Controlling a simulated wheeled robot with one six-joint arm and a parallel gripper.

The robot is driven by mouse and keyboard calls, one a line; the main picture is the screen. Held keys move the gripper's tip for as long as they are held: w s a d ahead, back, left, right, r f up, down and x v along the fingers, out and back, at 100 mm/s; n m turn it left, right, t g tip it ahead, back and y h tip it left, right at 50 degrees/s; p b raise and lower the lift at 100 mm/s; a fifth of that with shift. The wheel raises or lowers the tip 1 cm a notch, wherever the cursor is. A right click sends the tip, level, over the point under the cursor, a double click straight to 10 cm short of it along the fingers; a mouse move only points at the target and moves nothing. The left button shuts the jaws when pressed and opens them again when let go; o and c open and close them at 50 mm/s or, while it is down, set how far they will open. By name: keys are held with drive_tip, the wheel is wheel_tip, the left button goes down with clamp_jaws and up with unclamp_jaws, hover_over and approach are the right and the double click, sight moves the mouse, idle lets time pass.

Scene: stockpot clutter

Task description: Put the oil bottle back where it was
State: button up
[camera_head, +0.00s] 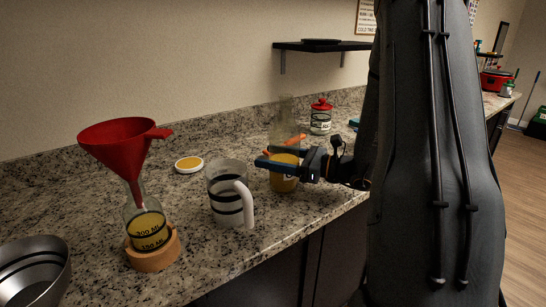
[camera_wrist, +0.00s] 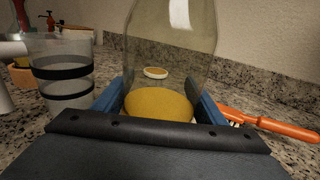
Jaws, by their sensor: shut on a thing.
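The oil bottle (camera_head: 284,182) is clear, with yellow oil in its lower part. It stands upright at or just above the granite counter; I cannot tell whether its base touches. My gripper (camera_head: 282,163) is shut on it from the right, with a blue finger on either side. In the wrist view the bottle (camera_wrist: 168,45) fills the middle between the blue fingers, its yellow oil low between them. Its base is hidden there by the gripper body.
A clear cup with black bands and a white handle (camera_head: 228,195) stands just left of the bottle. Further left, a red funnel (camera_head: 122,148) sits in a measuring bottle (camera_head: 148,226) on a wooden ring (camera_head: 154,252). An orange-handled tool (camera_wrist: 268,123) lies close beside my gripper. A red-lidded jar (camera_head: 321,118) stands behind.

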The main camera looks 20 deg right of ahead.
drive_tip(key=o, duration=1.8)
drive_tip(key=shift+r, duration=0.15)
drive_tip(key=b+v, duration=0.2)
drive_tip(key=v, duration=1)
